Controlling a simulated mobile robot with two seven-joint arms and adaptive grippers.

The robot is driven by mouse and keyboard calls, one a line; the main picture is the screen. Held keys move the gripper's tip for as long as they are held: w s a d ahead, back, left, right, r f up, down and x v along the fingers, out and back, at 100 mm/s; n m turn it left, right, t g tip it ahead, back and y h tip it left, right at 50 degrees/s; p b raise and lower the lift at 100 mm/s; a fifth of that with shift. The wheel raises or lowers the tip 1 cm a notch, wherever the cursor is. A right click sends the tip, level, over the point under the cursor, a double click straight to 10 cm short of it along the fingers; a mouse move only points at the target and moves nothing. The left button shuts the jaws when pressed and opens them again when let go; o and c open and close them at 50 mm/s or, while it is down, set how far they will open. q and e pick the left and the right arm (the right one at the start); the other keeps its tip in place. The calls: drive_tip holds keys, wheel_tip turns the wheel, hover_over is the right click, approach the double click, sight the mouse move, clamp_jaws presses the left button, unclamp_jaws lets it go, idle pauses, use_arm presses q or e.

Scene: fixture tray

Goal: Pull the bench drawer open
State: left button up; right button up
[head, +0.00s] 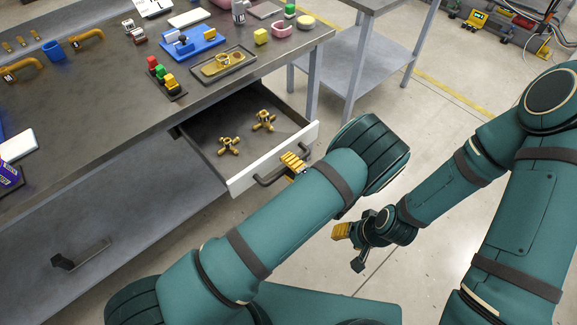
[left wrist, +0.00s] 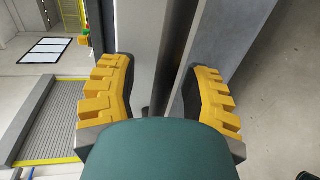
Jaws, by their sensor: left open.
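The bench drawer (head: 242,180) stands pulled out from under the bench top, with its inside showing. Two brass valve-like parts (head: 229,145) lie in it. The dark drawer handle (head: 266,182) runs along its pale front. My left gripper (head: 293,163) is at the handle, partly hidden by my own forearm. In the left wrist view its yellow fingers (left wrist: 157,98) are spread apart, with a dark bar, apparently the handle, between them. I cannot tell whether either finger touches it. My right gripper (head: 350,246) hangs above the floor, away from the drawer; its jaw opening is unclear.
The bench top (head: 100,120) holds a blue fixture (head: 193,43), a dark tray (head: 222,82), a block with coloured buttons (head: 166,80) and orange pipe pieces (head: 22,66). A side table (head: 375,60) stands behind. The floor in front of the drawer is clear except for my arms.

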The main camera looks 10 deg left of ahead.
use_arm(q)
wheel_tip(320, 180, up, 10)
drive_tip(key=shift+f, duration=0.1)
idle(0.4)
